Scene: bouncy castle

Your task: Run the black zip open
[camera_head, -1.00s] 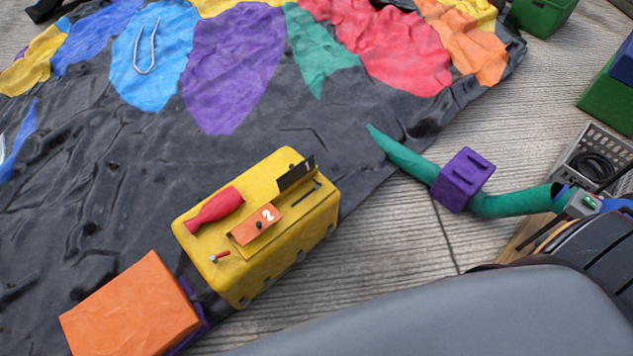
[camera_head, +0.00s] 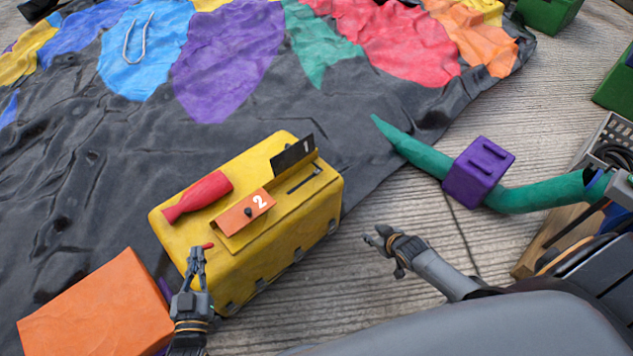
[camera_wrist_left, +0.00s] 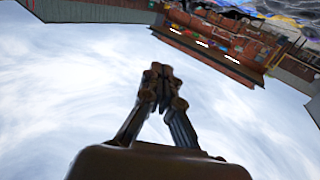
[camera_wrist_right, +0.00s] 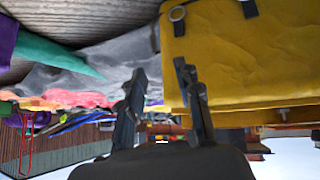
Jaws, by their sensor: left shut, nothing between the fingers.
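A yellow padded box (camera_head: 250,225) stands on the dark sheet. On its top are a red bottle-shaped piece (camera_head: 198,195), an orange plate marked 2 (camera_head: 246,216), a black plate marked 1 (camera_head: 292,158) and a thin dark slot (camera_head: 305,180). I cannot tell for sure which dark part is the black zip. My left gripper (camera_head: 196,252) is shut and empty, fingers up, at the box's near left end; it mostly hides a small red knob (camera_head: 208,246). My right gripper (camera_head: 376,238) is open and empty, to the right of the box; the box (camera_wrist_right: 225,55) also shows in the right wrist view.
An orange block (camera_head: 95,305) lies left of my left gripper. A green tube (camera_head: 530,195) with a purple block (camera_head: 478,172) lies to the right. A grey crate (camera_head: 612,135) is at the right edge. Colourful flat fabric (camera_head: 230,60) spreads at the back. Bare planks lie around my right gripper.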

